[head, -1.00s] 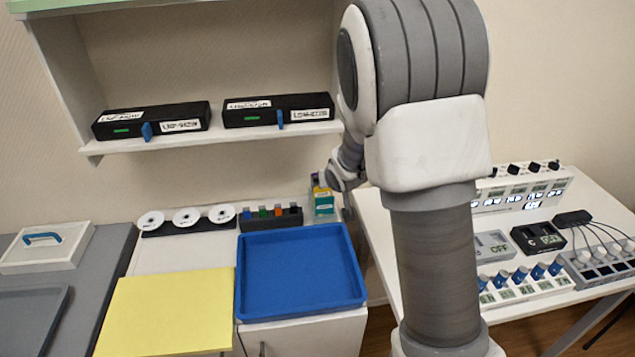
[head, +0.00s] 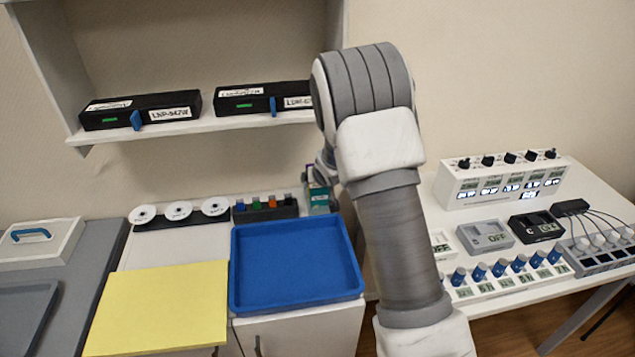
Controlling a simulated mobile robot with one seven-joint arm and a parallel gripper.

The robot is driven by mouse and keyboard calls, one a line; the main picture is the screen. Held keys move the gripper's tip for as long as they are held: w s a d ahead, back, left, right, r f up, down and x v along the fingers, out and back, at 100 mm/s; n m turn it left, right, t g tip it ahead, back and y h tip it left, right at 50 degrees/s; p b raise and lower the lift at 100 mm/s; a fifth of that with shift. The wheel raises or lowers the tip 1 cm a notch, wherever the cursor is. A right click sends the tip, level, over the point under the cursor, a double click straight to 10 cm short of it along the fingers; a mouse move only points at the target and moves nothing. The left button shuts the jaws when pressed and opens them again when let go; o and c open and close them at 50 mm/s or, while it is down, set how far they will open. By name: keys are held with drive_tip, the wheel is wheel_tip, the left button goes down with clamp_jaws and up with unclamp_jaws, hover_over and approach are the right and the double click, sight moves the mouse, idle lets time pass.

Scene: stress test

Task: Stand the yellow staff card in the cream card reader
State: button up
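I cannot make out the yellow staff card for certain. A small teal holder (head: 319,198) stands at the back right of the white counter, with a hint of yellow and purple near its top; it is partly hidden by my arm. My gripper (head: 324,168) is at or just above this holder, mostly hidden behind my forearm, so its fingers do not show. A cream box (head: 440,243), possibly the card reader, sits on the right table, its left part covered by my arm.
Beside the cream box are a grey box (head: 485,236) and a black box (head: 536,228), both marked OFF. A blue tray (head: 297,308) and a yellow sheet (head: 160,310) lie on the counter. A shelf (head: 190,131) with black boxes overhangs the back.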

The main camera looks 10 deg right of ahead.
drive_tip(key=shift+w+f, duration=0.15)
drive_tip(key=shift+c, duration=0.2)
drive_tip(key=c, duration=0.7)
drive_tip(key=shift+o, duration=0.2)
wheel_tip(320, 180, up, 5)
drive_tip(key=p, duration=0.3)
